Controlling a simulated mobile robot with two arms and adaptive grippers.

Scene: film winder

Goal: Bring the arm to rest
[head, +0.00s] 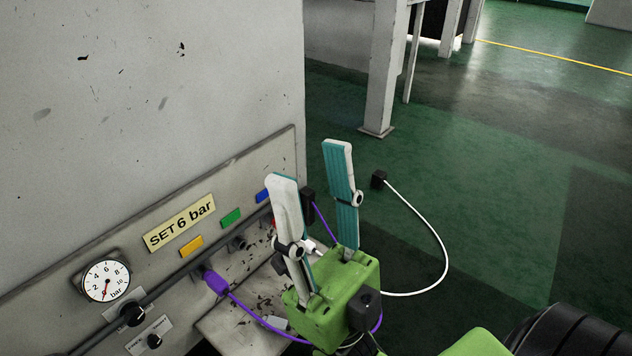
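My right gripper (310,163) shows at the lower middle of the head view, with its green body and two long fingers pointing up. The fingers stand well apart, with nothing between their tips. It is in front of the panel's right end, and its body hides part of the shelf and cables behind it. My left gripper is not in view.
The grey panel (60,296) carries a pressure gauge (106,281), a "SET 6 bar" sign (179,223), coloured tags and black knobs. A purple plug (215,281) sits at the panel; its cable runs behind my gripper. A white cable (436,238) loops over open green floor.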

